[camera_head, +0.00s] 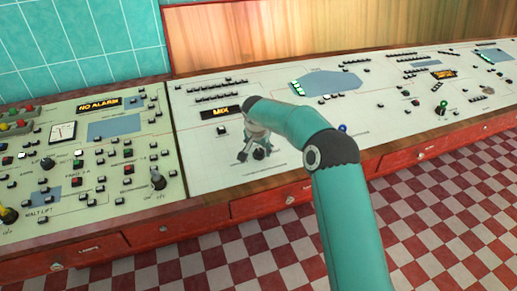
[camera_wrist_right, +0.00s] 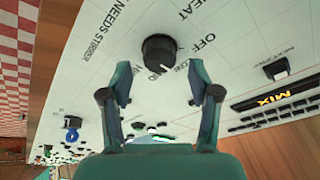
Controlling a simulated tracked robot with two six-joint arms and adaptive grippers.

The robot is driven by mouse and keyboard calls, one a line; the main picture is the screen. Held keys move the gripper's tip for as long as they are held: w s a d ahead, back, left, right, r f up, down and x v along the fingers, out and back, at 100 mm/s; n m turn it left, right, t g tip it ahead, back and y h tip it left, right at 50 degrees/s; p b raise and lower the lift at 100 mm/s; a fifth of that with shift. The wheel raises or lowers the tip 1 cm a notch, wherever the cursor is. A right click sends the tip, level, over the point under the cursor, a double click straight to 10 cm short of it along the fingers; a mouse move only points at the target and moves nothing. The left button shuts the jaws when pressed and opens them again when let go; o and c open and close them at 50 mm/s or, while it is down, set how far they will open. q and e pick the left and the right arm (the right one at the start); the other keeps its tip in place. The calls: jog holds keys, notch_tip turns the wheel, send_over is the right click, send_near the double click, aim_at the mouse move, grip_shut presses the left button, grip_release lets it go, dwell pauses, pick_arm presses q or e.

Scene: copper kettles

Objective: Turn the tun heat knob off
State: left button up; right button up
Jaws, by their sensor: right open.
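The heat knob (camera_wrist_right: 160,52) is a round black knob on the pale panel, with the words HEAT and OFF printed beside it in the right wrist view. In the head view the dark knob (camera_head: 259,153) shows just by my right gripper (camera_head: 252,151). In the right wrist view my right gripper (camera_wrist_right: 160,86) is open, its two fingers apart and the knob seen between and beyond their tips. I see no contact with the knob. My left gripper is not in view.
A blue knob (camera_wrist_right: 72,136) is at the lower left of the wrist view. A green panel (camera_head: 110,185) with switches and levers stands at the left. Red drawers (camera_head: 260,203) run along the front.

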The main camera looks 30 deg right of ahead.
aim_at(259, 153)
jog(key=shift+x, duration=1.2)
jog(key=c, duration=1.1)
jog(key=shift+c, duration=0.2)
